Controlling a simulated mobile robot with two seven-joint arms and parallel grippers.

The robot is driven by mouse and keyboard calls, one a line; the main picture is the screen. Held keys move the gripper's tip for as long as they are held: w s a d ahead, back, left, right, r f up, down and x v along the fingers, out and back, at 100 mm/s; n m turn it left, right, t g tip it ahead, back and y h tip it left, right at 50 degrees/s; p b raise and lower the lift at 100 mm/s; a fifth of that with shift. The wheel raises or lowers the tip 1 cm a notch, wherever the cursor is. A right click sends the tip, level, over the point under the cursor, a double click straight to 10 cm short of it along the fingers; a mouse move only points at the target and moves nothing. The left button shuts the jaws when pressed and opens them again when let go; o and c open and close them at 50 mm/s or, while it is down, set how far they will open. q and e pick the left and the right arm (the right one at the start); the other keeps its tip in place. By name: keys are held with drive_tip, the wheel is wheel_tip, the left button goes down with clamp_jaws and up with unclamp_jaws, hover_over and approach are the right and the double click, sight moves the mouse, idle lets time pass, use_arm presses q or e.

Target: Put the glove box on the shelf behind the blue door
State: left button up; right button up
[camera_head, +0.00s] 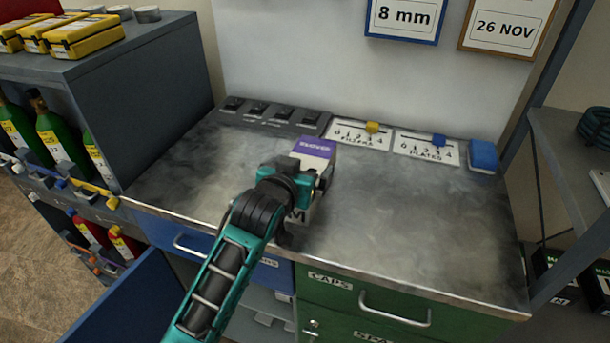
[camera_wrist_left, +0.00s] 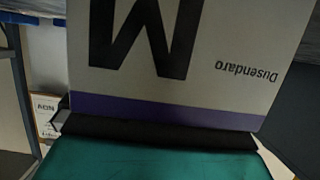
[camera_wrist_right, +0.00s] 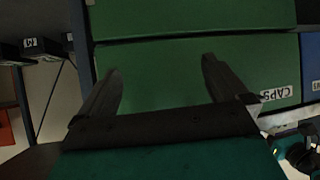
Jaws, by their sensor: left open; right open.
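The glove box (camera_head: 316,147), white with a purple end and a large black "M", stands on the grey bench top. It also fills most of the left wrist view (camera_wrist_left: 225,70), close to the palm. My left gripper (camera_head: 298,190) is open at the near side of the box and hides part of it; whether its fingers touch the box cannot be told. The blue door (camera_head: 125,305) stands open below the bench at lower left, and part of a shelf (camera_head: 262,328) shows beside it. My right gripper (camera_wrist_right: 160,82) is open and empty before the green drawers (camera_wrist_right: 165,70).
A blue drawer (camera_head: 215,255) and green drawers (camera_head: 400,298) sit under the bench edge. Switches (camera_head: 272,115), slider panels (camera_head: 360,134) and a blue block (camera_head: 483,155) line the back. A bottle rack (camera_head: 150,95) stands left. The right bench top is clear.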

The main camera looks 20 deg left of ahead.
use_arm(q)
drive_tip(key=c, duration=0.9)
drive_tip(key=shift+c, duration=0.3)
drive_tip(key=shift+r, duration=0.15)
